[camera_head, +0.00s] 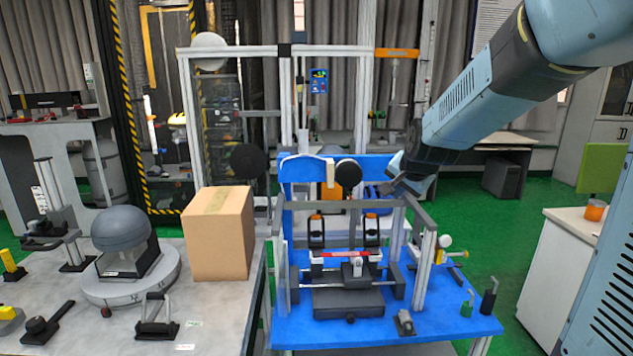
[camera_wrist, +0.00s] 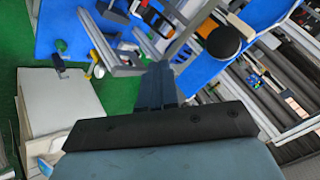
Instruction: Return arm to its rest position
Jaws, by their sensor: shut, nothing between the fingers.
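My arm reaches in from the upper right in the head view. My gripper (camera_head: 393,183) is at its end, beside the upper right of the blue-topped test rig (camera_head: 460,322). The rig's grey metal frame (camera_head: 424,270) stands below and left of the gripper. The frame also shows in the wrist view, past the fingertips. I cannot tell the exact gap between gripper and frame.
A cardboard box (camera_head: 218,235) and a grey dome device (camera_head: 122,232) stand on the left table. A white cabinet (camera_head: 570,265) with an orange item (camera_head: 595,209) stands at the right. Green floor shows between rig and cabinet.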

